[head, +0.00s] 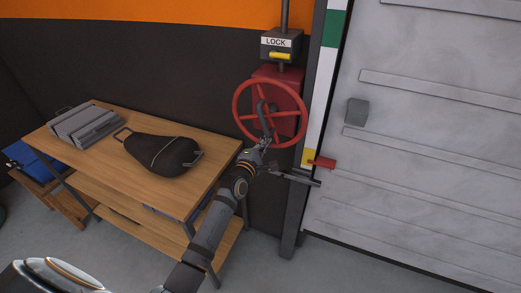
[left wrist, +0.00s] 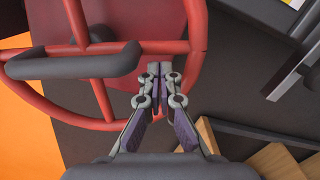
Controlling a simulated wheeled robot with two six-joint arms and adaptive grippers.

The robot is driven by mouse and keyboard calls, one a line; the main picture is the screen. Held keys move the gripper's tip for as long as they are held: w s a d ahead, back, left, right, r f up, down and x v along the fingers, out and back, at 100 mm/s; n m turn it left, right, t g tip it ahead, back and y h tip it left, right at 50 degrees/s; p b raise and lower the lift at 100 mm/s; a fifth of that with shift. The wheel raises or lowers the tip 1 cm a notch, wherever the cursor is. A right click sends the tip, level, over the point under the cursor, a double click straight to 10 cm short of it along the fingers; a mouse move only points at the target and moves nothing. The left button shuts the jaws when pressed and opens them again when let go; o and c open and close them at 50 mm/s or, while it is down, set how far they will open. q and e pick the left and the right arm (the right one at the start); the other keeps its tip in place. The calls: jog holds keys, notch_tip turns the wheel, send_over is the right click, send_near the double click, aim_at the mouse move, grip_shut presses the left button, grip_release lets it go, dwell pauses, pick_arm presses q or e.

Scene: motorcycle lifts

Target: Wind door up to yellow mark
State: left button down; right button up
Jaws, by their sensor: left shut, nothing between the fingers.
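The red handwheel (head: 240,84) stands on a red housing beside the door, with a dark grey crank handle; its red rim (left wrist: 196,35) and handle (left wrist: 75,66) show large in the left wrist view. My left gripper (head: 263,146) is at the wheel's lower rim. Its fingers (left wrist: 160,70) are together and empty, beside the handle's end and apart from it; whether they touch the rim I cannot tell. The grey ribbed door (head: 420,110) carries a red pointer (head: 324,163). The pointer's tip is at the yellow mark (head: 308,156) on the white strip. My right gripper is not in view.
A LOCK box (head: 281,45) with a yellow lever (head: 280,56) is above the wheel. A wooden bench (head: 107,140) at left holds a black bag (head: 163,155) and grey slabs (head: 85,125). A dark post (head: 293,225) stands between wheel and door. Floor before the door is clear.

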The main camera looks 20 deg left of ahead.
pick_arm(q)
jog(key=shift+w+r, duration=0.1)
jog(key=shift+w, duration=0.15)
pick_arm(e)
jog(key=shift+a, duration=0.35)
